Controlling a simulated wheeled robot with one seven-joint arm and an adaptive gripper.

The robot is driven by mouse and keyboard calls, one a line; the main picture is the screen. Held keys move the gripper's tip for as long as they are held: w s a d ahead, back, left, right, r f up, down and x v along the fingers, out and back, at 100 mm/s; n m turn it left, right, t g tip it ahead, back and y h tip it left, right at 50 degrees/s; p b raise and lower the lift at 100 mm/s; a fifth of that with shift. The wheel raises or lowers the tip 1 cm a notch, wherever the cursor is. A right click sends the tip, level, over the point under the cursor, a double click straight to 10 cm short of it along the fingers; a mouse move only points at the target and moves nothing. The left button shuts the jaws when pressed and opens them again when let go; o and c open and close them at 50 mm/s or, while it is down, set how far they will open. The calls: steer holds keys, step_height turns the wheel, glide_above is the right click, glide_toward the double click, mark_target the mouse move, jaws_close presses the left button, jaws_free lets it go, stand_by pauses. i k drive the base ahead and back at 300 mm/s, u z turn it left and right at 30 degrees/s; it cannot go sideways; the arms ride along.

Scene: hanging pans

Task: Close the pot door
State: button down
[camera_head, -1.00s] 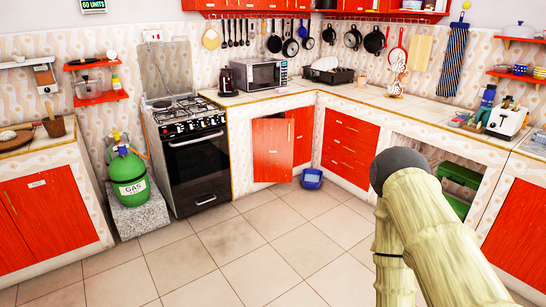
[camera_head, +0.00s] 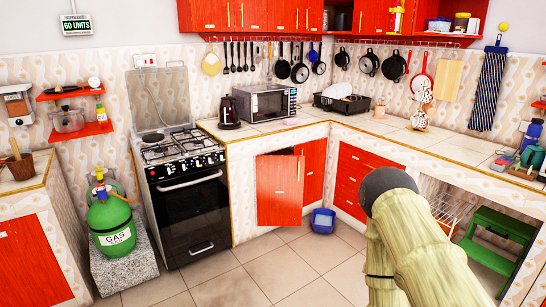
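A red cabinet door (camera_head: 279,190) under the counter, below the microwave, stands partly open. A dark gap shows above its top edge, and what is inside cannot be made out. I cannot tell from this view whether this is the pot door. A second red door panel (camera_head: 314,168) is beside it on the right and looks shut. My arm (camera_head: 410,245), pale and ridged with a dark round joint, is at the lower right, in front of the right-hand counter and apart from the open door. My gripper's fingers do not show.
A blue bin (camera_head: 323,220) stands on the floor just right of the open door. The black stove (camera_head: 188,200) and green gas cylinder (camera_head: 110,225) are at left. Red drawers (camera_head: 357,180) are at right. The tiled floor (camera_head: 270,268) in front is clear.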

mark_target(280, 179)
steer(key=u, duration=0.2)
steer(key=i, duration=3.1)
steer(key=u, duration=0.15)
